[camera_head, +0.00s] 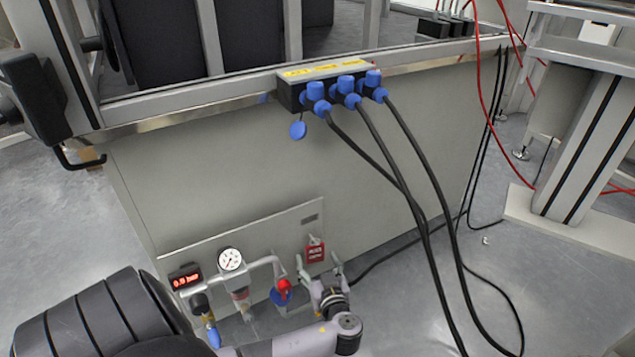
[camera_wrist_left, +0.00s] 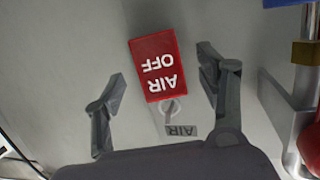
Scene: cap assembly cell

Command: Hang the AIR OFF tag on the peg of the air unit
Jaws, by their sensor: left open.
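The red AIR OFF tag (camera_head: 315,253) is at the right part of the air unit's grey panel (camera_head: 190,245), below a small dark label. In the left wrist view the tag (camera_wrist_left: 157,66) appears upside down, slightly tilted, with its ring (camera_wrist_left: 171,108) at a small peg by the AIR label (camera_wrist_left: 181,130). The ring appears to be around the peg, but the contact is too small to be sure. My left gripper (camera_head: 318,264) is open, with its fingers on either side of the tag and apart from it (camera_wrist_left: 163,76). My right gripper is not in view.
Left of the tag are a red-handled valve (camera_head: 284,289), a round gauge (camera_head: 230,260) and a red pressure display (camera_head: 187,281) reading 0.0 bar. Black cables (camera_head: 411,205) with blue plugs hang from a socket box (camera_head: 325,80) above. Floor to the right is partly clear.

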